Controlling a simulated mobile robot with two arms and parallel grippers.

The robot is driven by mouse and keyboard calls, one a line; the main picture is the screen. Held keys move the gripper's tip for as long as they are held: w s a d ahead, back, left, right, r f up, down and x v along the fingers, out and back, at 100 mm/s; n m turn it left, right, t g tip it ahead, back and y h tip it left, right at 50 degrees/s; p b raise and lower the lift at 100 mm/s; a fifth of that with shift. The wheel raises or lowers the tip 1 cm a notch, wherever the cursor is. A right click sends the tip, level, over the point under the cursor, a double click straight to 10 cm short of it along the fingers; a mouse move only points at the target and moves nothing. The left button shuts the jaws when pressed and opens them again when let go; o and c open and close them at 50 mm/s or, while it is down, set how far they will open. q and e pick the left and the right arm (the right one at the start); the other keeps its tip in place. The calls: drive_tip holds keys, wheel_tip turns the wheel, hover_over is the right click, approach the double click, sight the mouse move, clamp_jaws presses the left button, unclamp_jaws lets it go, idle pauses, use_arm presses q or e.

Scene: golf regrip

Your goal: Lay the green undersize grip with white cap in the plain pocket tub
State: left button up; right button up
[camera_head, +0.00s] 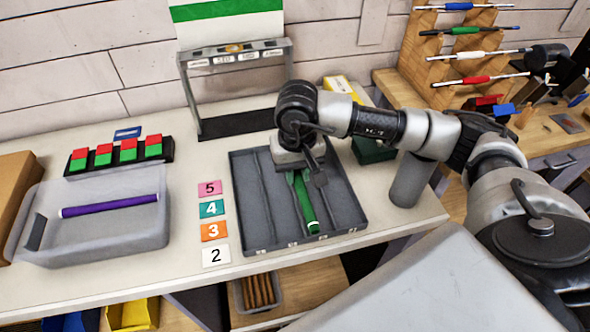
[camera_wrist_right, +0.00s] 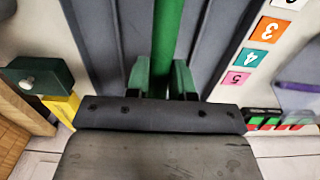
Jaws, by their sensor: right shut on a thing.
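The green grip (camera_head: 307,205) lies lengthwise in a lane of the dark divided tray (camera_head: 247,205), with a pale end toward the tray's front edge. My right gripper (camera_head: 303,178) reaches down over the tray's far part and is shut on the grip. In the right wrist view the green grip (camera_wrist_right: 167,35) runs between the two fingers (camera_wrist_right: 162,82). A translucent grey tub (camera_head: 100,240) stands at the left with a purple grip (camera_head: 110,205) lying in it. My left gripper is not in view.
Number cards (camera_head: 212,209) lie between tub and tray. A block of red and green pieces (camera_head: 117,153) sits behind the tub. A grey stand frame (camera_head: 188,95) rises behind the tray. A grey cylinder (camera_head: 410,180) stands right of the tray.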

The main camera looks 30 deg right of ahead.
sight(297, 173)
drive_tip(key=shift+r+p, duration=1)
drive_tip(key=shift+r, duration=1.5)
